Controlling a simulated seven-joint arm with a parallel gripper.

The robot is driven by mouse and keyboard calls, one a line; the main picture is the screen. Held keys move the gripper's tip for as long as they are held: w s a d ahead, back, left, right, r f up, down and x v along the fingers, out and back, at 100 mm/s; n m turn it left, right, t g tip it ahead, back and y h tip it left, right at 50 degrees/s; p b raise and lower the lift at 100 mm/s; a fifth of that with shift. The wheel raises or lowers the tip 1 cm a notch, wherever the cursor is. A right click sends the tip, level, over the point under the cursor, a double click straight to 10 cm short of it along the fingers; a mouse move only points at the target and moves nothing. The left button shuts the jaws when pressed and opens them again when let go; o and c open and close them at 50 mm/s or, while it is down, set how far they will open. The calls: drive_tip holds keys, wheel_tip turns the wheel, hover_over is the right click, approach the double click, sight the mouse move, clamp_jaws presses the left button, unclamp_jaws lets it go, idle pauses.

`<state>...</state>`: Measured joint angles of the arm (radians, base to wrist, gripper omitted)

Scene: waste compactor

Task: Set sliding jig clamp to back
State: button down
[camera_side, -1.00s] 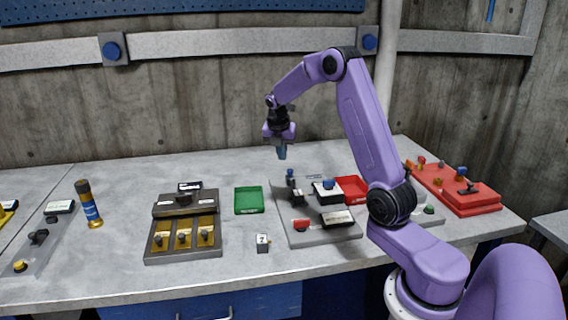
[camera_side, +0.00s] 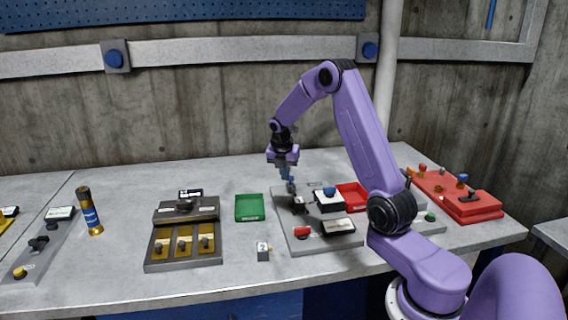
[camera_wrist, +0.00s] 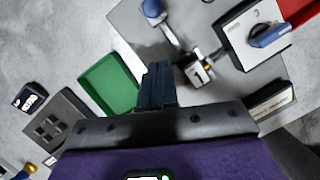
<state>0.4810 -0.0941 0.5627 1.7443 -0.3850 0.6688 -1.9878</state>
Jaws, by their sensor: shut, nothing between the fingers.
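What looks like the sliding jig clamp stands at the back left of a grey panel (camera_side: 330,243). It has a blue-topped handle (camera_side: 291,187) and a dark block (camera_side: 299,203). In the wrist view its blue handle (camera_wrist: 152,9) is at the top centre, with a metal-and-black block (camera_wrist: 196,70) to the lower right. My gripper (camera_side: 287,177) points down just above the blue handle; I cannot tell whether they touch. In the wrist view my blue fingers (camera_wrist: 158,85) are together and empty, with the handle beyond their tips.
On the same panel are a white box with a blue knob (camera_side: 329,200), a red button (camera_side: 302,231) and a label block (camera_side: 338,226). A green tray (camera_side: 249,208) is to the left and a red tray (camera_side: 352,196) to the right.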

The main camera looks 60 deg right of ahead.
sight(289, 185)
drive_tip(key=d+f, duration=0.2)
drive_tip(key=shift+w+d+f, duration=0.35)
drive_tip(key=shift+w+f, duration=0.05)
drive_tip(key=shift+w+d+f, duration=0.1)
drive_tip(key=shift+w+d, duration=0.05)
drive_tip(key=shift+d, duration=0.3)
drive_tip(key=shift+w+d+f, duration=0.1)
drive_tip(key=shift+w+d, duration=0.05)
drive_tip(key=shift+d, duration=0.3)
drive_tip(key=shift+w+d, duration=0.6)
drive_tip(key=shift+d, duration=0.4)
drive_tip(key=shift+s, duration=0.1)
